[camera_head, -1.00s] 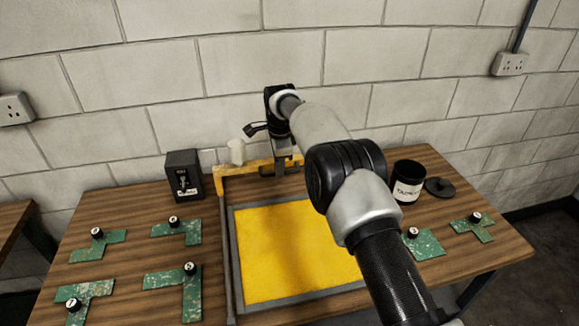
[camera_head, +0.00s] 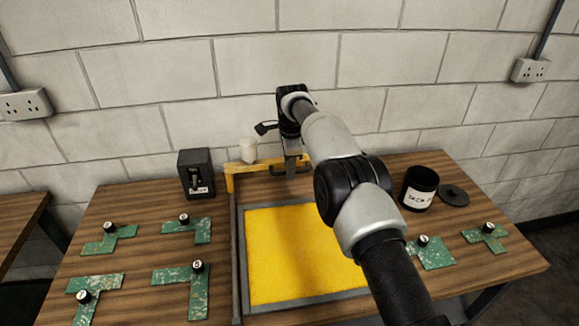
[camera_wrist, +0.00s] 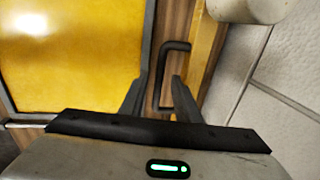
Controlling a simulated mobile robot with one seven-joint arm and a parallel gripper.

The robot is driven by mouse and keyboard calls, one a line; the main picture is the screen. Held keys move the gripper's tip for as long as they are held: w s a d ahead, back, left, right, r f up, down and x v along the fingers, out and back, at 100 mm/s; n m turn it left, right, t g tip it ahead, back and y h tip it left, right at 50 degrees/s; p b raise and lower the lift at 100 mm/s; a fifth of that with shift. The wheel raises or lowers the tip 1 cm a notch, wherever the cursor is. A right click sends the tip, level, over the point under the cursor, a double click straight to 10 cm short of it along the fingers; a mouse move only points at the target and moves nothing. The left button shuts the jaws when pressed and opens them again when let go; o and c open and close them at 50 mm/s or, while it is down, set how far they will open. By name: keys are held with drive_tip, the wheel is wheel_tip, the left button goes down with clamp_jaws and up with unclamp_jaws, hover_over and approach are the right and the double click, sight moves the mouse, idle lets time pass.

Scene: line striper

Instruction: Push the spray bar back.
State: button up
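The yellow spray bar (camera_head: 240,172) spans the back of the tray, with a white cup (camera_head: 248,150) on top near its left end. In the wrist view the bar (camera_wrist: 212,45) runs up the right side, beside the cup's pale body (camera_wrist: 240,8). A dark bent handle (camera_wrist: 176,46) shows beside the bar. The arm hides the bar's right end.
The grey-framed tray with a yellow surface (camera_head: 285,255) lies in front of the bar. A black switch box (camera_head: 196,173) stands left, and a black labelled pot (camera_head: 419,188) and lid (camera_head: 453,195) right. Green stencils with knobs (camera_head: 190,230) lie around. A block wall (camera_head: 240,60) closes the back.

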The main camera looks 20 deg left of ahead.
wheel_tip(320, 180, up, 17)
drive_tip(key=s+d, duration=0.1)
drive_tip(key=s, duration=0.1)
drive_tip(key=shift+s+d, duration=0.4)
drive_tip(key=shift+w, duration=0.1)
